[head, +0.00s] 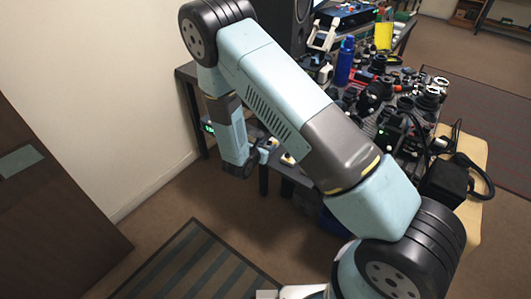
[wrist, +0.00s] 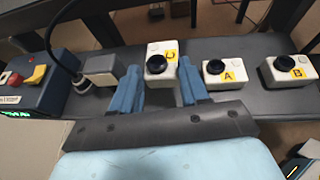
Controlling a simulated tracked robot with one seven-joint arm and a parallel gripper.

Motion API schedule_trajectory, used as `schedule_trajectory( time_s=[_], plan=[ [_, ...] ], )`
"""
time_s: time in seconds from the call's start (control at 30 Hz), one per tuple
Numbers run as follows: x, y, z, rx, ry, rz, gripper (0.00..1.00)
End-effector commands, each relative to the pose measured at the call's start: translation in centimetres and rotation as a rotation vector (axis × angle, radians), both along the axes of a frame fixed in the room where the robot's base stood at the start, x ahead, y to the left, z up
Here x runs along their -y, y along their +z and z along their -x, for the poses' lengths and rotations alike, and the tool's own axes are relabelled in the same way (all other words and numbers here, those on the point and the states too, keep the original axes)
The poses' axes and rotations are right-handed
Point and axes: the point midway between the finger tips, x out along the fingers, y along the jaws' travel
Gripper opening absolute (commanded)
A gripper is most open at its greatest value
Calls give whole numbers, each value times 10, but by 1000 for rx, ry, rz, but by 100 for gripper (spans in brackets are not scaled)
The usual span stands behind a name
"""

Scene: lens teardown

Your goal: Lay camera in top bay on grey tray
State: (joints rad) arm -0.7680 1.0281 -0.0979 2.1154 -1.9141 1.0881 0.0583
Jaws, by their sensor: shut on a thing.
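My gripper (wrist: 159,67) has its two blue fingers on either side of a small white camera with a black lens and a yellow C label (wrist: 170,56), and is shut on it. The camera is upright, low over or on a dark grey surface (wrist: 230,108); I cannot tell whether it touches. White cameras labelled A (wrist: 221,74) and B (wrist: 288,71) stand to the right on that surface. In the head view my arm covers much of the scene, and the held camera is not clear there. I cannot make out a grey tray with bays.
Left of the gripper are a grey box (wrist: 101,69) with a black cable and a control box (wrist: 32,90) with red and yellow parts. In the head view, the table (head: 428,112) is crowded with lenses and tools. A striped mat (head: 190,268) lies on the floor.

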Motion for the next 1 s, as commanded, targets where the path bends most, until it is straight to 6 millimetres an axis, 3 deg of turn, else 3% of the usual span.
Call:
schedule_trajectory(
  time_s=[0.27,0.5,0.87,0.9,1.0],
  plan=[
    [-2,-13,-11,1,-2,0,0],
    [-2,-41,-11,0,-2,0,0],
    [-2,-44,-11,0,-2,0,0],
    [-2,-45,-11,0,-2,0,47],
    [-2,-45,-11,0,-2,0,56]
  ],
)
